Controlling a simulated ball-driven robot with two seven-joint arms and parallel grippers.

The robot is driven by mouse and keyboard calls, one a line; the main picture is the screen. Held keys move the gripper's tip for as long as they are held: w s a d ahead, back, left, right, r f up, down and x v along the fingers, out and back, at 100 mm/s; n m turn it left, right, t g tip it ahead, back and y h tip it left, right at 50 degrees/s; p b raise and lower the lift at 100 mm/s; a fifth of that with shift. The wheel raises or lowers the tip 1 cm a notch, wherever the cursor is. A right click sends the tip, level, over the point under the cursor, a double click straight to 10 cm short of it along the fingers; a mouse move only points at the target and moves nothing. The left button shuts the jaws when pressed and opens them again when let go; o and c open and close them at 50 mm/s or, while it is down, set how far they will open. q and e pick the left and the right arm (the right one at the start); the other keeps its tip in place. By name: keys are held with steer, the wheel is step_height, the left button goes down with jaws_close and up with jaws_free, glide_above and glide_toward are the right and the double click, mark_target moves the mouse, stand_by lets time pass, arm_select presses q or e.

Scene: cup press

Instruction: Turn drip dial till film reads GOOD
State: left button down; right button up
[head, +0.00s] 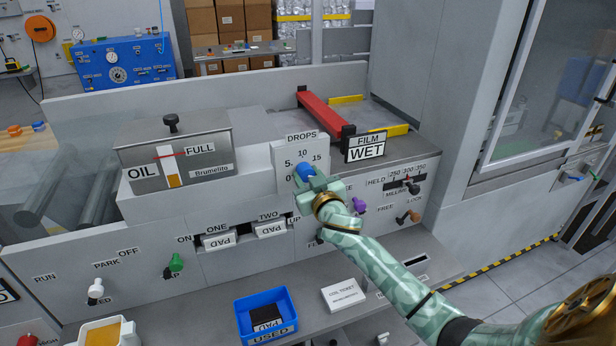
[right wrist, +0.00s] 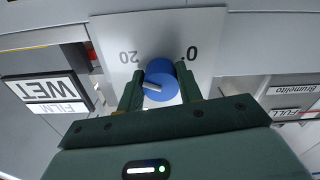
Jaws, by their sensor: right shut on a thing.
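The blue drip dial (head: 304,172) sits on the white DROPS plate (head: 290,154), marked 5, 10, 15 in the head view. My right gripper (head: 309,182) is shut on the dial, one finger on each side. In the right wrist view the dial (right wrist: 161,82) shows a pale pointer bar, between the 20 and 0 marks of the plate as seen there. The exact setting is hard to read. The film sign (head: 366,147) reads WET; it also shows upside down in the right wrist view (right wrist: 50,92). My left gripper is not in view.
The OIL box (head: 180,150) with its FULL gauge stands left of the plate. A red bar (head: 322,115) lies behind it. A purple knob (head: 359,205) and other levers sit close to my right wrist. A blue USED bin (head: 266,314) stands on the lower ledge.

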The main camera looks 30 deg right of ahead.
steer(key=n+p, duration=0.1)
steer(key=n, duration=0.1)
steer(key=shift+r+n, duration=0.1)
steer(key=shift+n, duration=0.3)
steer(key=n+p, duration=0.1)
steer(key=n, duration=0.1)
steer(key=shift+n, duration=0.4)
steer(key=n+p, duration=0.1)
steer(key=n, duration=0.4)
steer(key=shift+d, duration=0.1)
steer(key=shift+s+n, duration=0.1)
steer(key=shift+n, duration=0.3)
steer(key=o, duration=1)
steer(key=p+v, duration=0.2)
steer(key=v, duration=1.4)
steer(key=shift+s, duration=0.15)
